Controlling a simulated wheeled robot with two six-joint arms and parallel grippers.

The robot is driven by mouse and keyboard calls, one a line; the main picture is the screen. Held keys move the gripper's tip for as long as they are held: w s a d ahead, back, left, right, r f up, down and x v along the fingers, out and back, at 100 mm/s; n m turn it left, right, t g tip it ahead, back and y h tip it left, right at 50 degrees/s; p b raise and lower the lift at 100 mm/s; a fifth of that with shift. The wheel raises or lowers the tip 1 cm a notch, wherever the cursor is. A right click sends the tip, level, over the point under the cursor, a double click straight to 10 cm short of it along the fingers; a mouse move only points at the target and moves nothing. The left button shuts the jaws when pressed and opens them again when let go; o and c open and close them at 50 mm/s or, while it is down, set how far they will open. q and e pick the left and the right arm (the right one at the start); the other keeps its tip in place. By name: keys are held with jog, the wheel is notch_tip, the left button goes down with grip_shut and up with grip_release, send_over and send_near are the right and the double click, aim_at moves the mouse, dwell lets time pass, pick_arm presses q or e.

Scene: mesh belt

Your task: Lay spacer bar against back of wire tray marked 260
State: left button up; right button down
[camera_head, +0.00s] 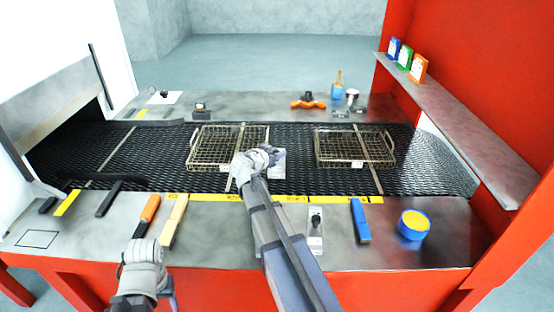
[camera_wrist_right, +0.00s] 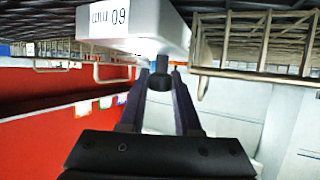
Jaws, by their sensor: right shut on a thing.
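Two brown wire trays sit on the black mesh belt: a left tray (camera_head: 209,166) and a right tray (camera_head: 345,165). Their tag figures are too small to read. My right gripper (camera_head: 257,160) is at the left tray's front right corner, shut on a pale block (camera_head: 279,170). In the right wrist view the block (camera_wrist_right: 150,22) carries a label, seemingly upside down, whose visible end looks like "09". I cannot tell whether it is the spacer bar. Wire mesh (camera_wrist_right: 265,45) shows beside it. My left gripper (camera_head: 143,252) is low in front of the bench; its jaws are unclear.
The front ledge holds a cream bar (camera_head: 174,220), an orange-handled tool (camera_head: 148,210), a blue bar (camera_head: 360,221) and a yellow-topped blue tub (camera_head: 413,224). An orange item (camera_head: 308,103) and a blue cup (camera_head: 338,91) stand behind the belt. A shelf (camera_head: 455,125) juts out at right.

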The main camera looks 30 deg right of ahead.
jog(key=shift+f, duration=0.15)
jog(key=c, duration=0.6)
grip_release()
jog(key=shift+s+a+r+p, duration=0.1)
jog(key=shift+r+p, duration=0.2)
jog(key=p+v, duration=0.4)
jog(key=v, duration=0.6)
jog(key=shift+s+a+r, duration=0.1)
jog(key=shift+a+r, duration=0.05)
jog(key=shift+a, duration=0.05)
jog(key=shift+s+a+r, duration=0.15)
jog(key=shift+s+a, duration=0.15)
jog(key=shift+a, duration=0.2)
